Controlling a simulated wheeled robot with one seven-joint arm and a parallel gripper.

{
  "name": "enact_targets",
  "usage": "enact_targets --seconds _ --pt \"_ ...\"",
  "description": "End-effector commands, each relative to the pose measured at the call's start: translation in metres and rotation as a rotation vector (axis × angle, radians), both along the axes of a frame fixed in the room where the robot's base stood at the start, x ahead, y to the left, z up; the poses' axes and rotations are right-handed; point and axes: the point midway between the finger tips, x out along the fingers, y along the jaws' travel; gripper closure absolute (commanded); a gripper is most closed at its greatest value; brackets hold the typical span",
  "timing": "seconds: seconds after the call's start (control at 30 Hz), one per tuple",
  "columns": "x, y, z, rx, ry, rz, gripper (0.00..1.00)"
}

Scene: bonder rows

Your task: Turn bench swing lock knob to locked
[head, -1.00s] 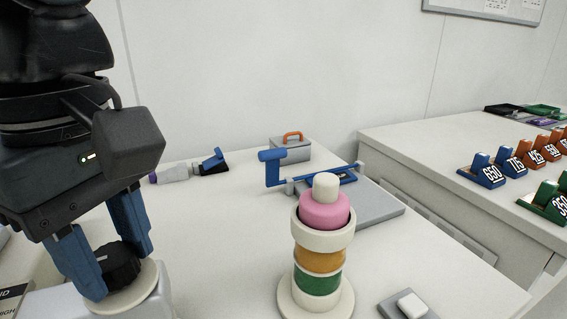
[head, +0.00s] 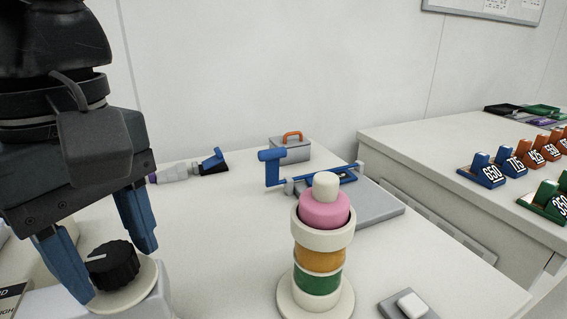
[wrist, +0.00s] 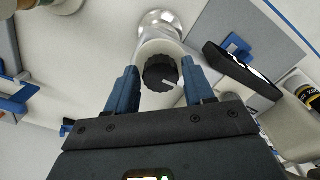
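The black ribbed knob (head: 112,265) sits on a round cream base at the lower left of the head view. A white pointer line on its top points left in that view. My gripper (head: 116,274) is open, with one blue finger on each side of the knob. In the wrist view, my gripper (wrist: 159,68) shows narrow gaps between fingers and knob. I cannot read any locked mark.
A stacked signal tower (head: 322,240) with pink, orange and green rings stands to the right. A blue-handled fixture (head: 272,167) on a grey plate, a grey box (head: 290,151) and a pale tool (head: 180,173) are behind. Open white bench lies between.

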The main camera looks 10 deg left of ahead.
Motion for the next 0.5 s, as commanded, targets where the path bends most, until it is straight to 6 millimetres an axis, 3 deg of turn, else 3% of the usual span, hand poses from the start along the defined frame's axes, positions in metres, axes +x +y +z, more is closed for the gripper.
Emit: enact_targets --seconds 0.13,0.37,0.5 --pt "0.000 0.000 -0.001 -0.001 0.001 0.000 0.33" --pt "0.000 0.000 0.000 -0.001 0.001 0.001 0.33" --pt "0.000 0.000 0.010 0.001 0.001 0.002 0.33"
